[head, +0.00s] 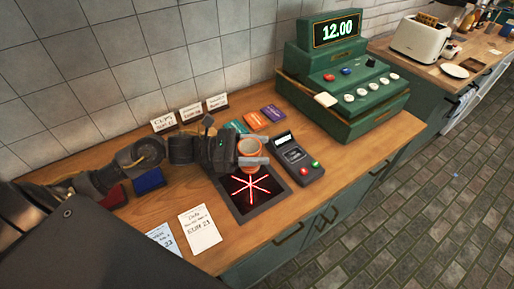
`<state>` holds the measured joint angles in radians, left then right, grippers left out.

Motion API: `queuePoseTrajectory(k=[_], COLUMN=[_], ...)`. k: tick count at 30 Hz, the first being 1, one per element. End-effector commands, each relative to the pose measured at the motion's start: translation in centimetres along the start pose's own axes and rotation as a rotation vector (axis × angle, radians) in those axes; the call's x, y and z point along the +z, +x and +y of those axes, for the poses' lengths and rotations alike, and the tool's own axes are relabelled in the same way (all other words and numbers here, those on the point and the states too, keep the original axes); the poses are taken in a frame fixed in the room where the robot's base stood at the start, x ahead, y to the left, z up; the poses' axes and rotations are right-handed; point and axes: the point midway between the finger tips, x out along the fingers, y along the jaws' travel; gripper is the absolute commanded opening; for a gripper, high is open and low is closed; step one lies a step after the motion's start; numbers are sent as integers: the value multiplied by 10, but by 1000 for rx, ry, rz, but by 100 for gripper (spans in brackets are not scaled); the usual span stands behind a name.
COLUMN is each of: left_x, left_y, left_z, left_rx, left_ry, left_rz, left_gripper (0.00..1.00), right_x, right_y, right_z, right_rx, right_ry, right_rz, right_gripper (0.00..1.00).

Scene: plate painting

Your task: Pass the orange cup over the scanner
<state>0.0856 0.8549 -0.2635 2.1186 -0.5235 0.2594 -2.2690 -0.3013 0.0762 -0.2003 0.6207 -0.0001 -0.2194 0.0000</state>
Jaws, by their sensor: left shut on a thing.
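An orange cup (249,147) is held in my left gripper (252,154), which is shut on it. The gripper's two fingers reach in from the left on either side of the cup. The scanner (241,205) is a dark flat plate on the wooden counter with a glowing red star of lines. The cup shows just above the scanner's far edge in the head view; its exact height cannot be told. The fingers hide part of the cup. My right gripper does not show.
A card terminal (296,158) stands close to the right of the scanner. A green cash register (345,85) is behind it. Paper slips (199,229) lie at the front left. Counter (340,157) right of the terminal is clear.

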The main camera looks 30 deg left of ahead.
Motion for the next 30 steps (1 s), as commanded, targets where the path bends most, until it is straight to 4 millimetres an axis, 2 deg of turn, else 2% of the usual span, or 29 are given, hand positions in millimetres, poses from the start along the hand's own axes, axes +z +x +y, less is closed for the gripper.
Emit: queuePoseTrajectory(k=[7, 20, 30], left_x=[8, 50, 51], left_y=[0, 0, 0], left_z=[0, 1, 0], left_rx=[0, 1, 0], left_ry=[2, 2, 1], left_rz=[-2, -1, -1], left_gripper=[26, 26, 26], right_x=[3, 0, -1], right_y=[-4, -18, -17], right_z=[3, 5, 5], right_rx=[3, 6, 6], right_ry=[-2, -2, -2], right_rz=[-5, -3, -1], right_gripper=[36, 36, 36])
